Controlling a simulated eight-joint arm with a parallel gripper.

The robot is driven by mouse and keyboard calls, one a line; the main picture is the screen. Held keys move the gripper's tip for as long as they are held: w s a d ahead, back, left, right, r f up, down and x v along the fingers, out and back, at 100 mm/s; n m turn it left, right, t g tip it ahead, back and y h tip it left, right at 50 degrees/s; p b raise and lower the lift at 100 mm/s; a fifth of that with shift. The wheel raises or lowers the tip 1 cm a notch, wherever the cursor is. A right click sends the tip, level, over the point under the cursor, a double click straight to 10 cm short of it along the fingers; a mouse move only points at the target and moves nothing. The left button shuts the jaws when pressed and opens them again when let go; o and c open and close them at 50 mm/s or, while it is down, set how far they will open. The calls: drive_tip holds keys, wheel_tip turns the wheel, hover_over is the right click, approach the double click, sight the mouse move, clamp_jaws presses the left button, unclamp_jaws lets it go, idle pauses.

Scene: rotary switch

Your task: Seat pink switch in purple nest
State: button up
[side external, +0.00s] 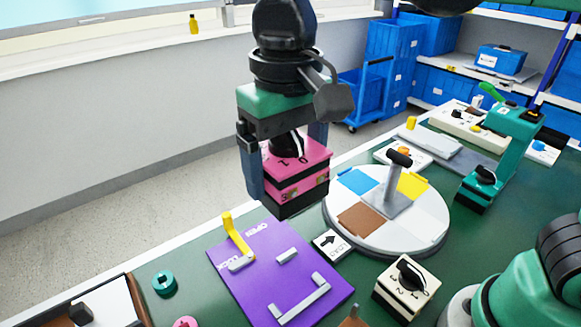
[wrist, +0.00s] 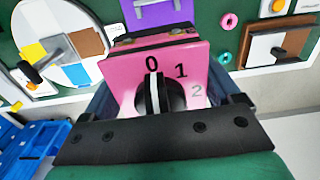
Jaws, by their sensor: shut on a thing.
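The pink switch (side external: 297,172) is a box with a pink top, a black base and a black knob, with dial marks 0, 1 and 2. My gripper (side external: 288,175) is shut on its sides and holds it in the air, above and behind the purple nest. The switch fills the middle of the wrist view (wrist: 155,75), its knob's white line near the 0. The purple nest (side external: 245,290) is a flat plate on the table with grey raised stops, a yellow lever and the words OPEN and LOCK. Part of it shows beyond the switch in the wrist view (wrist: 160,14).
A round turntable (side external: 400,235) with coloured patches and a black-topped post stands right of the switch. A white switch (side external: 407,287) and a LOAD arrow tile (side external: 332,244) lie near the nest. Teal (side external: 164,283) and pink rings lie left. A teal press-like device (side external: 497,165) stands right.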

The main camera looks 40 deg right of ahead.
sight(288, 285)
wheel_tip(288, 285, down, 19)
idle(0.6)
drive_tip(key=shift+f, duration=0.15)
drive_tip(key=o, duration=1.2)
wheel_tip(288, 285, up, 12)
drive_tip(key=d+t, duration=0.2)
drive_tip(key=d, duration=0.3)
drive_tip(key=d+t, duration=0.2)
drive_tip(key=d, duration=0.3)
drive_tip(key=w+d+t, duration=0.1)
drive_tip(key=d+t, duration=0.2)
drive_tip(key=d, duration=0.2)
drive_tip(key=shift+w+d+f, duration=0.1)
drive_tip(key=shift+d+f, duration=0.15)
drive_tip(key=shift+d, duration=0.1)
